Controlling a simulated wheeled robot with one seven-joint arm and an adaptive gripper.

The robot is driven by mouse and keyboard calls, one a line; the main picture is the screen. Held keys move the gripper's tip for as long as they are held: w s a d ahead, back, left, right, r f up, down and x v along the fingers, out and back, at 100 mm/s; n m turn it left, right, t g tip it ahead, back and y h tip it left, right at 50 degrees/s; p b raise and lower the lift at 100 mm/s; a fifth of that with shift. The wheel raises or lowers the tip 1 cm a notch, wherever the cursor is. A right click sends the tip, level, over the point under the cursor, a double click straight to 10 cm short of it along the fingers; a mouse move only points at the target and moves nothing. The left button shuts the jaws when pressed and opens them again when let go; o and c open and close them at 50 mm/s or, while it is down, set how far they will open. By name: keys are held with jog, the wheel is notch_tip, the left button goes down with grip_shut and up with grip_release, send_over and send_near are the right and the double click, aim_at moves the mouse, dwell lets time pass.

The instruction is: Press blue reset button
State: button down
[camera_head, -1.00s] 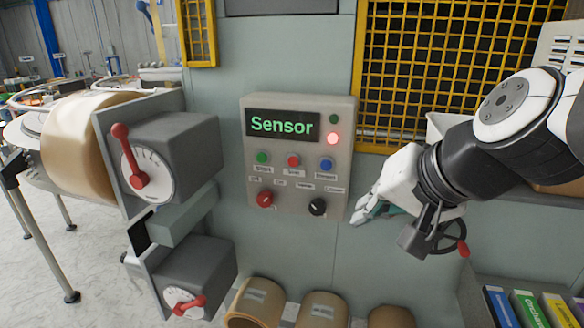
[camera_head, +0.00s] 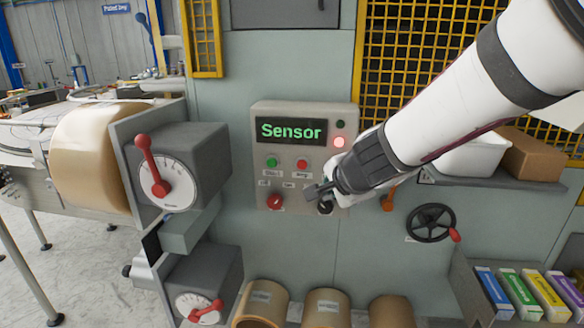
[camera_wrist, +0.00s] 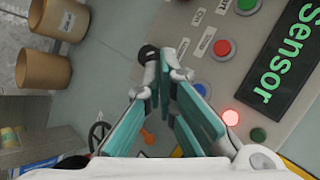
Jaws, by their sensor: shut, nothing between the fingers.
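The control panel (camera_head: 258,135) has a screen reading "Sensor" and a lit red lamp (camera_head: 339,141). The blue button (camera_wrist: 201,89) shows in the wrist view beside my right-hand finger, with a gap in the picture; in the head view my arm hides it. My gripper (camera_head: 318,191) is shut and empty in front of the panel's lower right, its tip near the black knob (camera_head: 325,207). In the wrist view its teal-padded fingers (camera_wrist: 160,58) point toward the panel, tips by the black knob. I cannot tell whether they touch anything.
A green button (camera_head: 271,162) and a red button (camera_head: 302,164) sit left of my gripper, with a red knob (camera_head: 274,202) below. Grey boxes with red levers (camera_head: 152,165) stand left. A handwheel (camera_head: 430,222) and a shelf with a white bin (camera_head: 472,155) are right.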

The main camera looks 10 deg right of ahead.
jog(key=w+d, duration=0.2)
jog(key=w, duration=0.6)
jog(key=shift+w+d+p, duration=0.2)
jog(key=shift+d+p, duration=0.15)
jog(key=shift+d, duration=0.05)
jog(key=shift+w, duration=0.1)
dwell(1.2)
jog(key=shift+w+d, duration=0.1)
jog(key=shift+w, duration=0.2)
jog(key=shift+w+d, duration=0.15)
jog(key=shift+w, duration=0.25)
dwell(0.8)
jog(key=shift+s, duration=0.1)
jog(key=shift+s+a, duration=0.25)
jog(key=shift+s, duration=0.45)
jog(key=shift+s, duration=0.1)
jog(key=shift+s+a+b, duration=0.15)
jog(key=shift+s+a, duration=0.1)
jog(key=shift+s, duration=0.5)
jog(key=shift+s+a+b, duration=0.1)
jog(key=shift+s+a, duration=0.2)
jog(key=shift+s, duration=0.5)
jog(key=shift+s+a+b, duration=0.15)
jog(key=shift+s+a, duration=0.1)
jog(key=shift+s, duration=0.5)
